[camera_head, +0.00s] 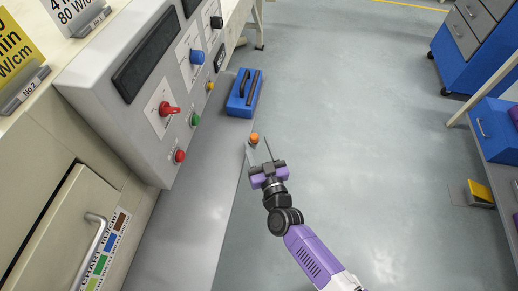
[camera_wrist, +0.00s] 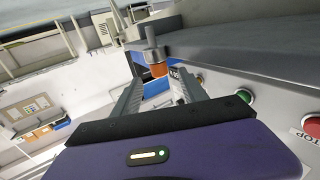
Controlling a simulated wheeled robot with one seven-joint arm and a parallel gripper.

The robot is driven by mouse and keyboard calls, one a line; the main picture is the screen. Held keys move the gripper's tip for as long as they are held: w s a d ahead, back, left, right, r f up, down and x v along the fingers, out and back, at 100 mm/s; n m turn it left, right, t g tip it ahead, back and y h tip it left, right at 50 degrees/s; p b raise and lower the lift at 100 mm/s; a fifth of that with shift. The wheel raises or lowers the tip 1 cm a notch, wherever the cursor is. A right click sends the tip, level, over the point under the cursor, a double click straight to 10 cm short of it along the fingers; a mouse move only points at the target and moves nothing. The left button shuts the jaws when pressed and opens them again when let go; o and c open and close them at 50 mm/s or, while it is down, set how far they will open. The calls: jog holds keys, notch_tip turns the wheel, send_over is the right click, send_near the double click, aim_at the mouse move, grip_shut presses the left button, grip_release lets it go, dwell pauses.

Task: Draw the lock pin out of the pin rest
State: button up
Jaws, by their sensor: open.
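The lock pin shows as an orange knob (camera_head: 254,137) at the right edge of the grey shelf in the head view. In the wrist view the orange knob (camera_wrist: 158,69) sits against a grey collar and a short grey post (camera_wrist: 150,36), which seems to be the pin rest; where pin and rest meet is unclear. My gripper (camera_head: 259,144) is open and empty, with its fingers pointing toward the knob. In the wrist view the gripper (camera_wrist: 160,80) has its fingertips spread on either side of the knob's line, with no visible contact.
A blue box with dark handles (camera_head: 243,93) stands on the shelf (camera_head: 192,205) beyond the knob. The grey control panel (camera_head: 143,122) with knobs and buttons rises to the left. Clear floor (camera_head: 350,130) lies to the right. Blue cabinets (camera_head: 464,62) stand at the far right.

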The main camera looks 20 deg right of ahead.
aim_at(251, 128)
jog(key=w, duration=0.2)
jog(key=w+b, duration=0.1)
jog(key=w, duration=0.2)
jog(key=w+d, duration=0.1)
jog(key=w, duration=0.1)
jog(key=shift+w+b, duration=0.2)
jog(key=shift+b, duration=0.1)
grip_shut()
jog(key=c, duration=0.8)
grip_release()
jog(key=shift+c, duration=0.2)
grip_shut()
jog(key=shift+r, duration=0.2)
notch_tip(251, 128, up, 6)
jog(key=p, duration=0.7)
